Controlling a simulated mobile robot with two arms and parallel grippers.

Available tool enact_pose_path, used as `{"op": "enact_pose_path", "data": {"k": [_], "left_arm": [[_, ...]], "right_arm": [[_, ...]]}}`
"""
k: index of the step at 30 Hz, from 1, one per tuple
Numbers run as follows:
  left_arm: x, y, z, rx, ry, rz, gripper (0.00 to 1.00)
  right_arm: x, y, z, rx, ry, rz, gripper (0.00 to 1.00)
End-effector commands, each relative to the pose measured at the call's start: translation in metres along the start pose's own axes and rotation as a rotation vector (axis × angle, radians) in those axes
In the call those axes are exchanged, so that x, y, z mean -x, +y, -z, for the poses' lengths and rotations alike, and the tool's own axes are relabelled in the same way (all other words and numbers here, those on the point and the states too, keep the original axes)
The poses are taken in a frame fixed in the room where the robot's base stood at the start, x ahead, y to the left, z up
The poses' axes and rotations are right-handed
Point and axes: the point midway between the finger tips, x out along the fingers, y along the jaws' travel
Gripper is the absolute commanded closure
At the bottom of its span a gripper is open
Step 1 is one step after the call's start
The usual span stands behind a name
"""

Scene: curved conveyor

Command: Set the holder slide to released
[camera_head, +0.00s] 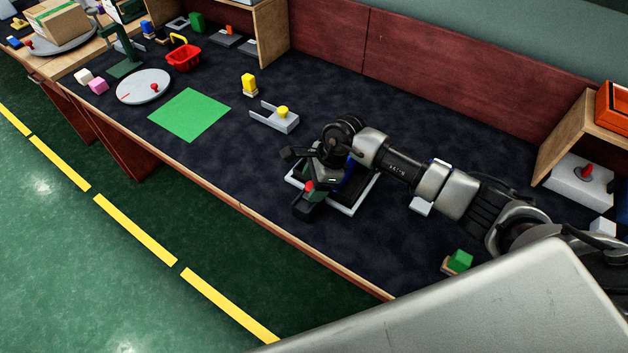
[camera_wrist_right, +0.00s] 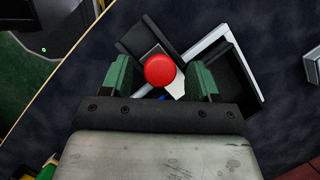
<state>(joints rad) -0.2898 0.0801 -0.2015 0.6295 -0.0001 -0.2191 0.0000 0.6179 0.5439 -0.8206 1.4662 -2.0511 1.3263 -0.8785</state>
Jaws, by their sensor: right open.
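The holder (camera_head: 347,204) stands on the dark counter under my right gripper. It has black panels, a pale frame and a red round knob. The knob (camera_head: 309,186) shows just beside my fingers in the head view. In the right wrist view the red knob (camera_wrist_right: 160,70) sits between the two green-padded fingers of my right gripper (camera_wrist_right: 160,80), with gaps on both sides. The gripper is open and pointed down over the holder (camera_wrist_right: 222,65). My arm and gripper hide part of the holder, and I cannot tell the slide's position. My left gripper is out of view.
A grey bracket with a yellow knob (camera_head: 276,117) and a green mat (camera_head: 190,114) lie left of the holder. A green block (camera_head: 460,261) is near the front edge. A grey box with a red lever (camera_head: 583,180) stands right, and the wall panel (camera_head: 450,60) runs behind.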

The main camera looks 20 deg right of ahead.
Motion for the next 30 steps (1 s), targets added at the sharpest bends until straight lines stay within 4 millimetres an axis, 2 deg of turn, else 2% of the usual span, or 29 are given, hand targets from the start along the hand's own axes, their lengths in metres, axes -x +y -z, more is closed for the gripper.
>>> {"op": "enact_pose_path", "data": {"k": [5,17,20,27,30], "left_arm": [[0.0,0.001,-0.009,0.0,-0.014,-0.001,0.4],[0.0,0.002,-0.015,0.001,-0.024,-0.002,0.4],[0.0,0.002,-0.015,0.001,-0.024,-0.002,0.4],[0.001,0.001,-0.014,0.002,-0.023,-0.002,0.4],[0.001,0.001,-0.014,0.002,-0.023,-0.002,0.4]], "right_arm": [[0.0,0.0,0.0,0.0,0.0,0.0,0.4],[0.0,0.0,0.0,0.0,0.0,0.0,1.0],[0.0,0.0,-0.001,0.0,0.0,0.0,1.0],[-0.008,0.022,-0.02,0.003,0.0,0.0,1.0],[-0.009,0.025,-0.023,0.001,0.0,-0.001,1.0]]}}
